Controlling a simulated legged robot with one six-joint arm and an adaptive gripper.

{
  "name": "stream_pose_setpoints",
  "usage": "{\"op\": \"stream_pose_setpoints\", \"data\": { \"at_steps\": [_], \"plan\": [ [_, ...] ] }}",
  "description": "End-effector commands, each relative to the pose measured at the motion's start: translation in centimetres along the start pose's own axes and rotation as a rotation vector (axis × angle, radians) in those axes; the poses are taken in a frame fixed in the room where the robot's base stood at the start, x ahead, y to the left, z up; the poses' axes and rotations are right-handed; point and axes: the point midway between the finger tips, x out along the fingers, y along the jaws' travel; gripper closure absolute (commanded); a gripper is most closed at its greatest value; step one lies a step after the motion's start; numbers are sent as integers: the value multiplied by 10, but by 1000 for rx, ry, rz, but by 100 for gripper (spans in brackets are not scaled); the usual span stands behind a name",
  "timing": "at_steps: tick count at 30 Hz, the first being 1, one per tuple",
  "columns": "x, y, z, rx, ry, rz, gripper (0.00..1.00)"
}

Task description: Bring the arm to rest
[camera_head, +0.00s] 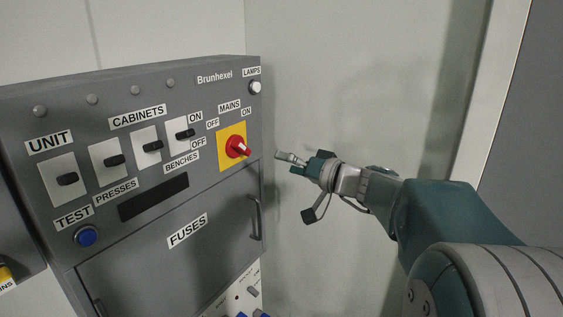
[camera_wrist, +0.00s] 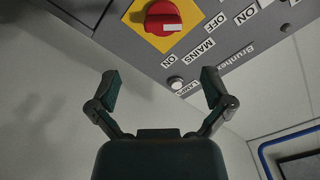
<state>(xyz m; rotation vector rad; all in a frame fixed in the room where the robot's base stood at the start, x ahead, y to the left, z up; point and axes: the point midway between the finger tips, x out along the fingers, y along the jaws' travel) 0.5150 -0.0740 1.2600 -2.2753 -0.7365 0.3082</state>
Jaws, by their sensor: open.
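My gripper (camera_head: 287,162) is in the middle of the head view, to the right of the grey Brunhexel panel (camera_head: 219,188) and apart from its red mains switch (camera_head: 238,147). The arm reaches in from the lower right. In the wrist view my gripper (camera_wrist: 159,90) has its two fingers spread wide with nothing between them. The red switch on its yellow plate also shows at the top of the wrist view (camera_wrist: 163,17), beyond the fingertips. The white lamp button (camera_wrist: 176,83) shows between the fingers, further off on the panel.
The panel also carries several black switches (camera_head: 113,161), a blue test button (camera_head: 86,236) and a fuses door with a handle (camera_head: 255,218). A pale wall (camera_head: 350,100) stands behind the gripper. Free room lies between the panel and the door frame (camera_head: 503,95) at right.

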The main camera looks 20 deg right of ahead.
Motion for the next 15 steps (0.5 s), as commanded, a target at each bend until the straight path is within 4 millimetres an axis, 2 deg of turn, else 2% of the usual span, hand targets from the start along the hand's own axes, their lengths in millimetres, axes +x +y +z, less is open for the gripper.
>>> {"op": "stream_pose_setpoints", "data": {
  "at_steps": [5,8,11,15],
  "plan": [
    [0,-1,1,0,-4,0,0],
    [3,-9,15,8,-55,9,0],
    [3,-28,51,22,-181,43,0],
    [-8,-50,114,37,-393,142,0]
  ]
}}
